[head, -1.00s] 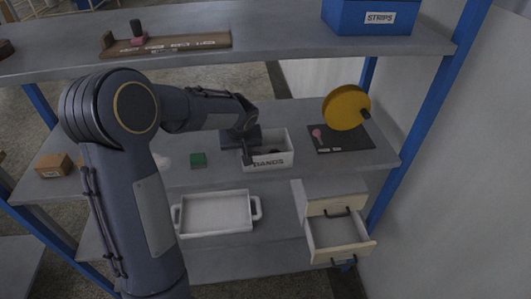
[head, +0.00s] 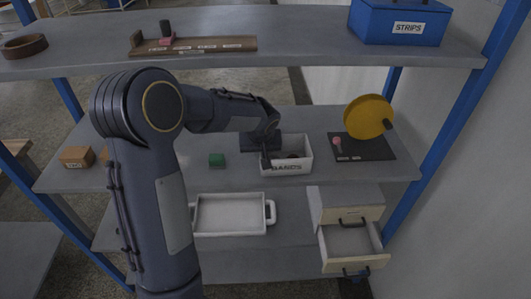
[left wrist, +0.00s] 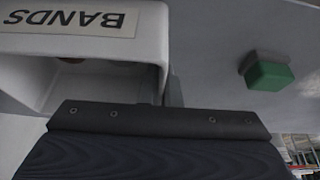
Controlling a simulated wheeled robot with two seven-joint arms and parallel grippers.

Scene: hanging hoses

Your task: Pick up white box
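The white box (head: 287,168), labelled BANDS, stands on the middle shelf and is open at the top. Something dark reddish (head: 293,155) lies inside it. In the left wrist view the white box (left wrist: 150,45) fills the upper left, with its label upside down. My left gripper (head: 266,160) is at the box's left end, close against its left wall. Its dark body also shows along the bottom of the left wrist view. Its fingertips are hidden, so I cannot tell whether it grips the wall. My right gripper is not in view.
A dark mat (head: 375,150) with a yellow disc (head: 368,117) is to the right. A white tray (head: 230,198) and an open drawer (head: 350,240) are below. The upper shelf (head: 290,50) overhangs behind.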

